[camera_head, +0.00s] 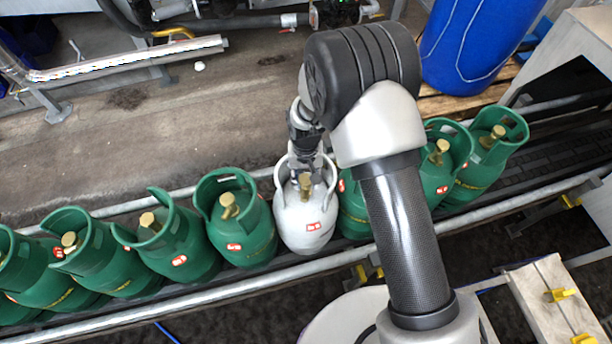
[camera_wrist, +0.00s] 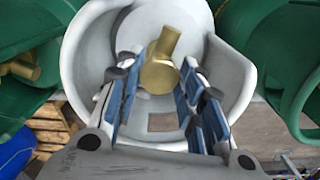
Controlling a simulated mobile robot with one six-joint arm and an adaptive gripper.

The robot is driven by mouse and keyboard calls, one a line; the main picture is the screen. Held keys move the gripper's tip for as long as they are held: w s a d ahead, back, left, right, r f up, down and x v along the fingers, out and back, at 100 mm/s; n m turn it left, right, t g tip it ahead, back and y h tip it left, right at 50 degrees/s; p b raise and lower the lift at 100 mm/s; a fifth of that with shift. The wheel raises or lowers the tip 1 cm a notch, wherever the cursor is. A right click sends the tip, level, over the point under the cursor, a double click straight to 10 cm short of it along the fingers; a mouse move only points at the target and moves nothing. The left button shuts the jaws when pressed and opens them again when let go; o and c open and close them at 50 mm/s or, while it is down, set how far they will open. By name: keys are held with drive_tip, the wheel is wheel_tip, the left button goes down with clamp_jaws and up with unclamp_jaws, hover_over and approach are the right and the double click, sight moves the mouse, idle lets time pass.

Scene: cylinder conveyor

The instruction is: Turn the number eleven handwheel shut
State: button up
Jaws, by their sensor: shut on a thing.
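A light grey cylinder (camera_head: 304,228) stands upright in the row on the conveyor, with a collar around its top. Its brass valve (camera_head: 305,183) sits inside the collar; it also shows in the wrist view (camera_wrist: 158,76). My gripper (camera_head: 304,172) reaches down into the collar from above. In the wrist view my gripper (camera_wrist: 166,72) has its blue-padded fingers on both sides of the brass valve, shut on it. The red and white label on the cylinder is too small to read, and I see no number eleven. My fingers partly hide the valve.
Several green cylinders (camera_head: 242,238) stand close on both sides of the grey one, with their own collars and brass valves. Metal rails (camera_head: 190,302) run along the conveyor. A blue drum (camera_head: 470,45) stands behind on a wooden pallet. Open floor (camera_head: 150,120) lies behind the row.

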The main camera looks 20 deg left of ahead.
sight(305, 180)
drive_tip(key=m, duration=0.4)
drive_tip(key=shift+m, duration=0.3)
idle(0.5)
drive_tip(key=o, duration=1.1)
drive_tip(key=shift+c, duration=0.2)
wheel_tip(305, 180, up, 12)
